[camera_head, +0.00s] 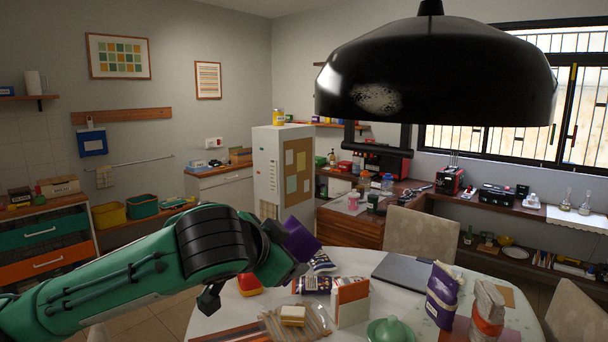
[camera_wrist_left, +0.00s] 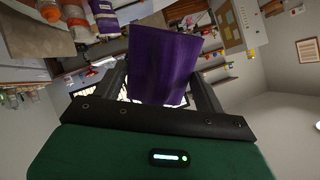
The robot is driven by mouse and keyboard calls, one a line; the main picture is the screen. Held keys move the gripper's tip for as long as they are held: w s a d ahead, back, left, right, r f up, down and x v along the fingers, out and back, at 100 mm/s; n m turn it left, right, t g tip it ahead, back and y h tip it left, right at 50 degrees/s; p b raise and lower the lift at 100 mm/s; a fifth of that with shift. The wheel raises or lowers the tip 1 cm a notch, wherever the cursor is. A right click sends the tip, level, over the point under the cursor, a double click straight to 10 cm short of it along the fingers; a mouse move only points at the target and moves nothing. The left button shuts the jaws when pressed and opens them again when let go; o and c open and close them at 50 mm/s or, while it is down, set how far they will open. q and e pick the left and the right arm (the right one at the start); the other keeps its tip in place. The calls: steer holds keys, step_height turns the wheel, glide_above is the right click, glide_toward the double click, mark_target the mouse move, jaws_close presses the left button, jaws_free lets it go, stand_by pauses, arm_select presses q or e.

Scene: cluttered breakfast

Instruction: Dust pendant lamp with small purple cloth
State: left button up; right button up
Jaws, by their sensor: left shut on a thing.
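The black pendant lamp (camera_head: 440,75) hangs at the upper right of the head view, with a pale dusty patch (camera_head: 376,98) on its left front side. My left gripper (camera_head: 292,252) is below and to the left of the lamp, apart from it, over the round table. It is shut on the small purple cloth (camera_head: 301,238). In the left wrist view the cloth (camera_wrist_left: 163,65) fills the space between the fingers of the gripper (camera_wrist_left: 160,85). The lamp cannot be made out in the wrist view. My right gripper is not in view.
The air between gripper and lamp looks clear.

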mark_target(353, 98)
arm_select(q)
steer(key=r+h, duration=0.1)
steer(key=r, duration=0.2)
steer(key=d+r+m+t+h, duration=0.1)
steer(key=r, duration=0.3)
steer(key=d+r+m+h+p, duration=0.1)
steer(key=r, duration=0.3)
steer(key=shift+s+d+t, duration=0.2)
steer(key=shift+s+t, duration=0.1)
steer(key=shift+s, duration=0.05)
steer(key=s+d+r+m+t+h+p, duration=0.1)
steer(key=s+r+h, duration=0.1)
steer(key=r, duration=0.5)
steer(key=s+d+r+h+p, duration=0.1)
steer(key=s+r+h, duration=0.1)
steer(key=r, duration=0.5)
steer(key=shift+x, duration=3.15)
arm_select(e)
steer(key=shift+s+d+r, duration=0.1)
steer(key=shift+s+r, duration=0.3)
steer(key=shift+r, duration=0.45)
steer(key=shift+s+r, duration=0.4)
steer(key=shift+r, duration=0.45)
arm_select(q)
steer(key=shift+w+a, duration=0.1)
steer(key=shift+a, duration=0.1)
steer(key=shift+p+x, duration=0.55)
steer(key=shift+x, duration=0.4)
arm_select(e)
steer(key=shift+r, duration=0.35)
